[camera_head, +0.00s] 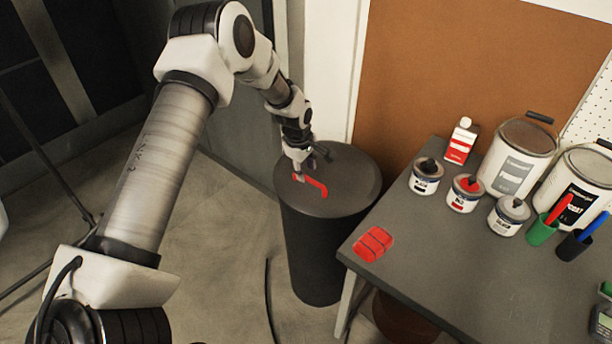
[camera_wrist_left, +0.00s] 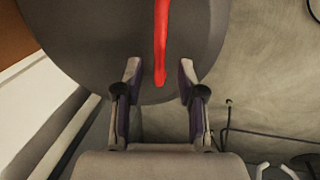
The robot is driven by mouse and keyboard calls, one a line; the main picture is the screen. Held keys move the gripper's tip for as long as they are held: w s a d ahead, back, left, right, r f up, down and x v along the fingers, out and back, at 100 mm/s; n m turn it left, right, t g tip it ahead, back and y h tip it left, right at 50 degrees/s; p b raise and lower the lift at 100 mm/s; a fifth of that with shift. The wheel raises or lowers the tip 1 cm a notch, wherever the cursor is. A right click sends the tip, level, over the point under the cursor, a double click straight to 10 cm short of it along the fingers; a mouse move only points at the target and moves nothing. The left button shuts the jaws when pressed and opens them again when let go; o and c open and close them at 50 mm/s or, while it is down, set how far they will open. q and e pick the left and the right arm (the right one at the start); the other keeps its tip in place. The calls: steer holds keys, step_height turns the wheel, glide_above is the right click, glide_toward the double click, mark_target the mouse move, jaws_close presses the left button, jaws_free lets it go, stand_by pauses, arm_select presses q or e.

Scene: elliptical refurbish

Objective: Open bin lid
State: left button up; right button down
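A dark grey cylindrical bin (camera_head: 322,245) stands on the floor beside the table. Its round flat lid (camera_head: 345,178) is on top and looks closed, with a red handle (camera_head: 318,186) on it. My left gripper (camera_head: 299,175) is at the lid, close to the red handle. In the left wrist view my left gripper (camera_wrist_left: 158,85) is open, its two fingers apart. The red handle (camera_wrist_left: 161,45) runs down between the fingertips there, with gaps on both sides, over the grey lid (camera_wrist_left: 100,40). My right gripper is not in view.
A dark cable (camera_head: 268,300) lies left of the bin. A wall is behind; open floor lies left.

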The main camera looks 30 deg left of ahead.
mark_target(307, 177)
arm_select(q)
steer(key=shift+w+f, duration=0.2)
steer(key=shift+f, duration=1)
steer(key=shift+w+f, duration=0.2)
steer(key=shift+f, duration=0.05)
steer(key=shift+r, duration=0.1)
